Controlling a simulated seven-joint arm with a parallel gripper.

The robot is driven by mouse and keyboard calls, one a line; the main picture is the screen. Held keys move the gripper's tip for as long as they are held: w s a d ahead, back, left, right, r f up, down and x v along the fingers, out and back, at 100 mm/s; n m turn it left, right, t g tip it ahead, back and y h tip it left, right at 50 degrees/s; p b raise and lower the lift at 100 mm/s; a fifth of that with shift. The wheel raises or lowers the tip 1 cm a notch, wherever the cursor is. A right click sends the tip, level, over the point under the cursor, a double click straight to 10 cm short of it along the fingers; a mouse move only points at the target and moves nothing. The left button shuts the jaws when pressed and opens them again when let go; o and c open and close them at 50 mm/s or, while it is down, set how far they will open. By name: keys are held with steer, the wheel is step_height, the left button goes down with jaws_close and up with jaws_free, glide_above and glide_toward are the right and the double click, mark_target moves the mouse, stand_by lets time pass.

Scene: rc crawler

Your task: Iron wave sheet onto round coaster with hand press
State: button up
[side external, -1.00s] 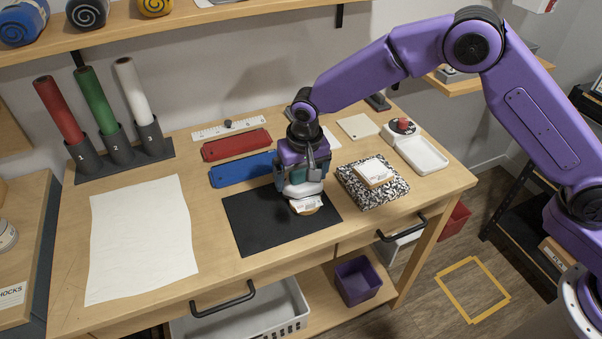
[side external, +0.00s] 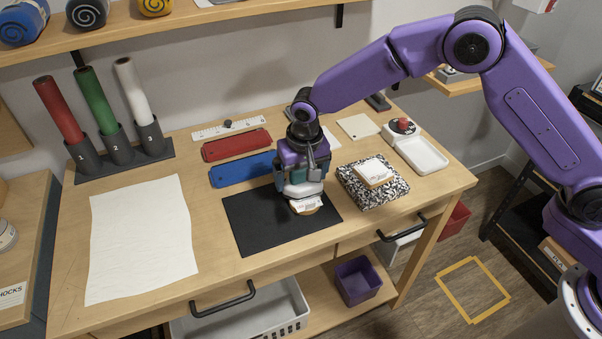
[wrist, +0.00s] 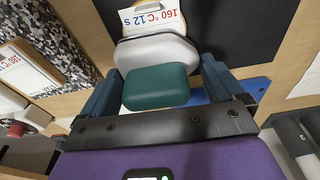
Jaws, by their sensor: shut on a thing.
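My gripper (side external: 302,176) is shut on the hand press, with its fingers on either side of the teal handle (wrist: 155,88). The white body of the hand press (side external: 301,189) is low over the black mat (side external: 250,235). Directly under it is a tan-edged coaster (side external: 310,212) with a white sheet on top, printed "160°C 12 s" in the wrist view (wrist: 152,20). The press hides most of this coaster, so its wave pattern does not show. The press looks to be resting on the sheet, but the contact is hidden.
A speckled pad (side external: 385,200) at right holds another tan piece with a printed white sheet (side external: 374,171). Blue (side external: 240,171) and red (side external: 236,145) bars lie behind the mat. A white tray (side external: 422,156) stands back right. A large white sheet (side external: 140,240) covers the left.

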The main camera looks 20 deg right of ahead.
steer(key=shift+s+f, duration=0.1)
steer(key=shift+r, duration=4.15)
